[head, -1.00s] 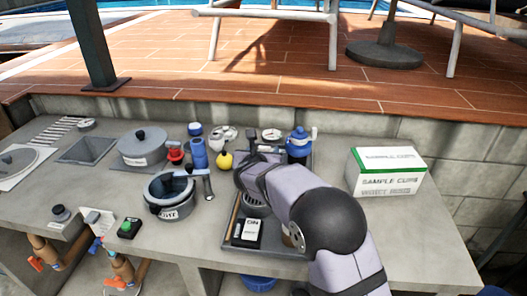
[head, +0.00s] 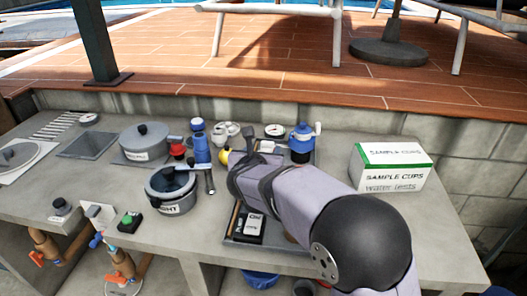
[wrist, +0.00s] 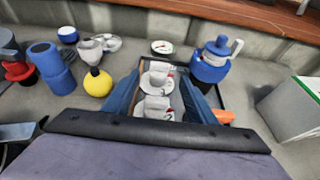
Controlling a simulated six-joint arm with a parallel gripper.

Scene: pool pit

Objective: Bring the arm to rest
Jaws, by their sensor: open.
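My arm reaches over the counter (head: 330,178) from the lower right in the head view. Its grey-purple links cover much of a dark tray (head: 240,238). In the wrist view my gripper (wrist: 160,88) points over that tray, its two dark blue fingers apart at left and right. White items with red and dark marks (wrist: 158,88) show between and beyond the fingers; nothing is clearly held. In the head view the fingers are hidden behind the arm.
A blue-topped jug (head: 301,142) and a yellow round flask (head: 225,154) stand close to my arm. A grey pot (head: 172,190), a blue bottle (head: 202,150) and a lidded pot (head: 144,142) are left. A white-green sample cups box (head: 392,168) stands right; counter around it is bare.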

